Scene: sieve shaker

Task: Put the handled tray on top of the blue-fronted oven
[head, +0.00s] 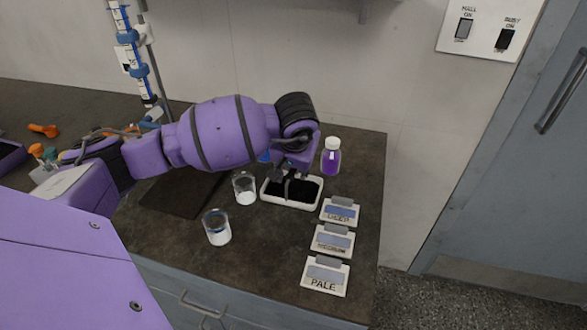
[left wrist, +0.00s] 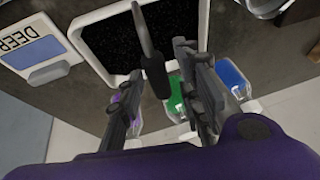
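The handled tray (head: 268,197) is white and shallow with a dark speckled bed. It sits on the dark counter, and its grey arched handle stands over the middle. In the left wrist view the tray (left wrist: 78,40) fills the upper middle, and its handle (left wrist: 150,50) reaches toward my left gripper (left wrist: 160,68). Its two fingers are apart, one on each side of the handle, with gaps showing. In the head view my left gripper (head: 292,168) points down over the tray. My right gripper and the blue-fronted oven are not in view.
Two glass beakers, one behind (head: 244,188) and one in front (head: 217,227), stand left of the tray. A purple bottle (head: 331,157) stands behind it. DEEP (head: 340,211), MEDIUM (head: 332,241) and PALE (head: 325,277) cards line the counter's right side. Green (left wrist: 178,95) and blue (left wrist: 232,78) bottles stand close by.

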